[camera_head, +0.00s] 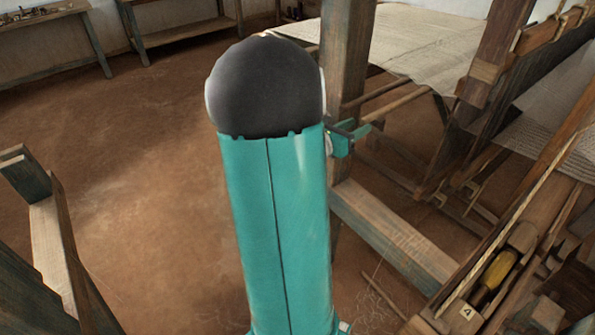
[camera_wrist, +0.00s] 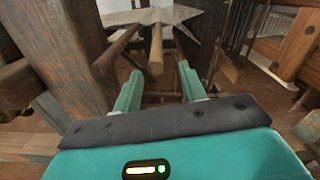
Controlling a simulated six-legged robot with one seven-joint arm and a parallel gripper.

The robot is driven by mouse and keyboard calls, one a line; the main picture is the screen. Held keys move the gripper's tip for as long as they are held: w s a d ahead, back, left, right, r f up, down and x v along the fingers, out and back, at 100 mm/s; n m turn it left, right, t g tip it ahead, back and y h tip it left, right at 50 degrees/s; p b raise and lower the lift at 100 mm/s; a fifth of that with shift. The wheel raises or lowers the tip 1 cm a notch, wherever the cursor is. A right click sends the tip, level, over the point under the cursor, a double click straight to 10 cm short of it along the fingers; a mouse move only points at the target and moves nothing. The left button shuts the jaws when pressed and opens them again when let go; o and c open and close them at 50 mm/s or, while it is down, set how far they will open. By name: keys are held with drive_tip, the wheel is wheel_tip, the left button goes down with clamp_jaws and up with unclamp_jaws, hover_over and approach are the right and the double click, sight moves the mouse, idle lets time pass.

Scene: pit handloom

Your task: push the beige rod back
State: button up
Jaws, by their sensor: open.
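The beige rod (camera_wrist: 156,48) points toward me in the wrist view. Its near end appears in the gap between my fingertips; I cannot tell whether it is between them or just beyond. In the head view, the rod (camera_head: 400,103) runs from beside my gripper up to the right, under the cloth. My gripper (camera_wrist: 160,74) is open, its two teal fingers apart with nothing held.
The thick loom post (camera_head: 347,50) stands close left of my gripper. A darker rod (camera_wrist: 117,50) lies left of the beige one. Woven cloth (camera_head: 425,40) spans above. A lower beam (camera_head: 395,235) runs below. Open floor (camera_head: 130,190) lies left.

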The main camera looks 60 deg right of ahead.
drive_tip(key=w+a+m+y, duration=0.2)
drive_tip(key=a+m, duration=0.2)
drive_tip(key=a, duration=0.6)
drive_tip(key=w+a+m+t+y, duration=0.1)
drive_tip(key=w+a+m+y, duration=0.2)
drive_tip(key=a, duration=0.8)
drive_tip(key=shift+f+m+t, duration=0.2)
drive_tip(key=shift+m+t, duration=0.1)
drive_tip(key=shift+m, duration=0.2)
